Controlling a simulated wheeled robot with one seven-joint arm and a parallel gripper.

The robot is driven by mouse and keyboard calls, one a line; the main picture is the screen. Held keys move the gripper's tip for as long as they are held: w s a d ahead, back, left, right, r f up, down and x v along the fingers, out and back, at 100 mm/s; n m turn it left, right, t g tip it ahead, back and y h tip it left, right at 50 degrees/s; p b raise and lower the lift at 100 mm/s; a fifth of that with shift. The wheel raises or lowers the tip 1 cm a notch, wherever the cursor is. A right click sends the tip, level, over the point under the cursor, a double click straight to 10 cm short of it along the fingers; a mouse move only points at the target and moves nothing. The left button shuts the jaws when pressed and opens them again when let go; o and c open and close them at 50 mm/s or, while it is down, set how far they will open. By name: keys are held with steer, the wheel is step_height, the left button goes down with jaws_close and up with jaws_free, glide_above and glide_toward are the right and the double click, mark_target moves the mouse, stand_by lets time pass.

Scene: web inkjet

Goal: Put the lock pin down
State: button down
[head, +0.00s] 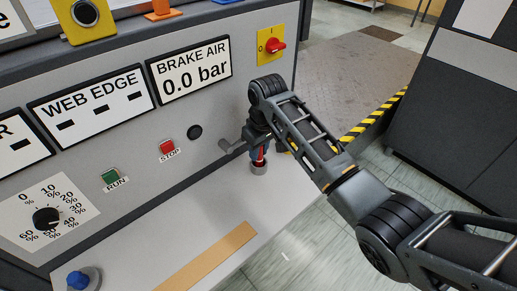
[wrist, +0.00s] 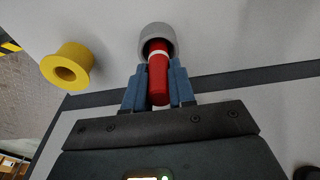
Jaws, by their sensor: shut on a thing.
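The lock pin is red with a pale band near its far end, seen in the wrist view (wrist: 158,82). My gripper (wrist: 158,85) has its two blue fingers shut on the pin, one on each side. The pin's far end meets a round grey socket (wrist: 155,32) and looks to be at or inside its mouth; how deep it sits is hidden. In the head view, the red pin (head: 260,154) hangs upright below my gripper (head: 258,147), over the grey socket (head: 259,168) on the pale ledge.
A yellow hollow cylinder (wrist: 68,66) stands beside the socket. The ledge (head: 215,210) carries a tan strip (head: 208,256) and a blue knob (head: 78,280). Behind it, the panel has a red STOP button (head: 167,147), a green RUN button (head: 110,175) and a red rotary switch (head: 276,45).

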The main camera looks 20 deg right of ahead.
steer(key=shift+f, duration=0.1)
steer(key=c, duration=0.9)
jaws_free()
steer(key=shift+c, duration=0.2)
step_height(320, 180, up, 12)
steer(key=s, duration=0.1)
steer(key=shift+s+d, duration=0.25)
steer(key=shift+s, duration=0.1)
